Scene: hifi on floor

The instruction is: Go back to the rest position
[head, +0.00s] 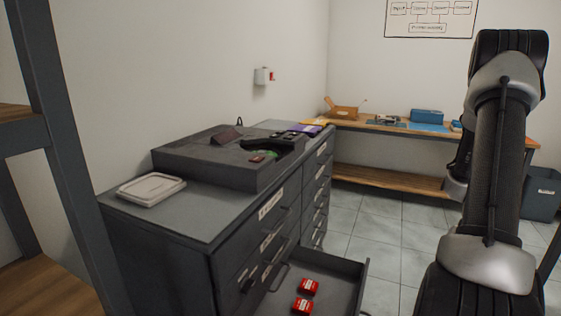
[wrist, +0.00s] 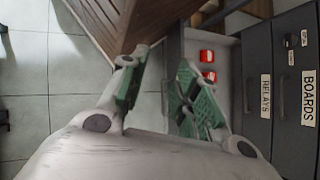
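My gripper (wrist: 160,68) shows in the wrist view with its two green-padded fingers apart. Nothing is between them; floor tiles show through the gap. In the head view my arm stands folded upright at the right, and I cannot make out the gripper's fingers there. An open drawer (head: 345,268) juts from the grey cabinet (head: 225,240) with two red boxes in it, a farther one (head: 309,286) and a nearer one (head: 302,306). The same boxes show beyond the right finger in the wrist view (wrist: 206,55) (wrist: 209,76).
A workbench (head: 390,128) with a blue box (head: 427,116) stands at the back. A grey bin (head: 541,194) is at right. A shelf post (head: 62,150) stands at left. Tiled floor (head: 395,235) is clear between.

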